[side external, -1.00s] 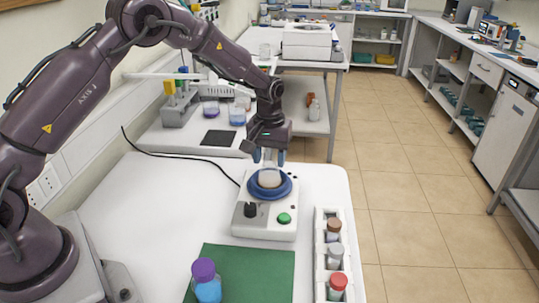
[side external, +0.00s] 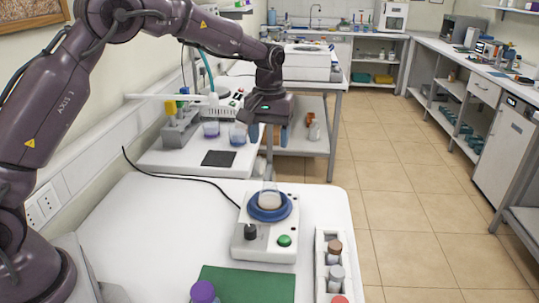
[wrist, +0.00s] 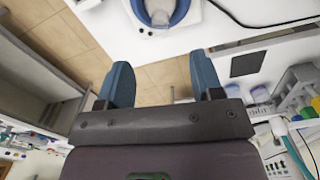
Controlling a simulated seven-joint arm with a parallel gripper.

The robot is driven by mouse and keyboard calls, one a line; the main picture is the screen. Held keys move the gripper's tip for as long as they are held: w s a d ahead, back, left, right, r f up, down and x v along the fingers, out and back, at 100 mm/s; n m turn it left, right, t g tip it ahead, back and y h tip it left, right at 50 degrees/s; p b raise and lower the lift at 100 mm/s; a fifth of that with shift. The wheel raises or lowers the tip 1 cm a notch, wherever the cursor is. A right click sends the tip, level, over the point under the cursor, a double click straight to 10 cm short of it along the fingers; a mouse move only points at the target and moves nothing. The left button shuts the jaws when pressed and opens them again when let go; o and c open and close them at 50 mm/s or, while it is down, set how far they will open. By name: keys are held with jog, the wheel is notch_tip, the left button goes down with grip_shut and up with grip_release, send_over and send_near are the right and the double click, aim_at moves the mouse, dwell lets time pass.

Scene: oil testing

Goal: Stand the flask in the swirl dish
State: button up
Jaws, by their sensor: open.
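The flask (side external: 269,197), clear with pale contents, stands in the blue swirl dish (side external: 257,215) on top of a white device with a black knob and a green button. It looks upright in the side external view. In the wrist view the flask (wrist: 160,14) and the blue dish (wrist: 183,10) show at the top edge, partly cut off. My gripper (side external: 269,138) is above the device and apart from the flask, with its blue fingers spread. The wrist view shows the gripper (wrist: 163,80) open with nothing between its fingers.
A white rack (side external: 321,266) with capped vials stands right of the device. A green mat (side external: 245,281) and a purple-capped bottle (side external: 203,293) are in front. A black cable (side external: 180,176) runs to the device. A dark square pad (side external: 218,158) lies on the bench behind.

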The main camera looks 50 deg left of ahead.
jog(key=s+d+r+m+t, duration=0.3)
jog(key=s+r, duration=1)
jog(key=s+d+f+m+t, duration=0.1)
jog(key=s+m, duration=0.3)
jog(key=s, duration=1.2)
jog(key=shift+s+d+f+t, duration=0.15)
jog(key=shift+s+d+t, duration=0.15)
jog(key=shift+t, duration=0.5)
jog(key=shift+c, duration=0.3)
